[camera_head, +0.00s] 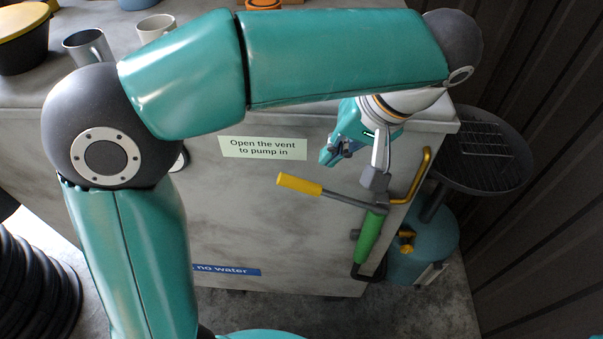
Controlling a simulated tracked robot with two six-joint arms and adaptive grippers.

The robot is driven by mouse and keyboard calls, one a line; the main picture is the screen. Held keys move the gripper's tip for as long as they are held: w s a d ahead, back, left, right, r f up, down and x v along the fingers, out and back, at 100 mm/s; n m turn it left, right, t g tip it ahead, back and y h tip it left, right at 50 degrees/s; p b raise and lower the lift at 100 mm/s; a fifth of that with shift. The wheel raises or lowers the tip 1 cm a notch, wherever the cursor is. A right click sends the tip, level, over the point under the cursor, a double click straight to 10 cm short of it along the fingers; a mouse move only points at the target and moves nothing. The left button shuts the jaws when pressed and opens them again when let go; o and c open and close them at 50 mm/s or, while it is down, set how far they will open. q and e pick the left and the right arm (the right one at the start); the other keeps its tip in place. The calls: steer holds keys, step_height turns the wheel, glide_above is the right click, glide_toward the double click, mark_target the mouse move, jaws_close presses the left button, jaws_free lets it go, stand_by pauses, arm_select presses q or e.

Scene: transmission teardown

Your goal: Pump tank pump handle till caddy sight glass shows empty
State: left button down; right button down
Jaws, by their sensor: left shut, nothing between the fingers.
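The pump handle (299,184) is a yellow grip on a grey lever that slopes slightly down to the right. The lever joins a pump with a green barrel (369,236), mounted at the right end of the grey cabinet. My left gripper (328,157) is shut and empty, above and a little right of the yellow grip, apart from it in the picture. A teal tank (432,238) stands on the floor right of the pump, with a yellow fitting on it. I cannot make out a sight glass. My right gripper is not in view.
A yellow pipe (420,176) rises beside the pump. A round dark tray (478,160) stands above the tank, near a ribbed dark wall (555,180). Mugs (89,47) stand on the cabinet top. A label (262,148) reads "Open the vent to pump in". Black coils (30,285) lie left.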

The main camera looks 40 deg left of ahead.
mark_target(301, 184)
arm_select(q)
steer(key=x, duration=1)
steer(key=shift+s, duration=0.1)
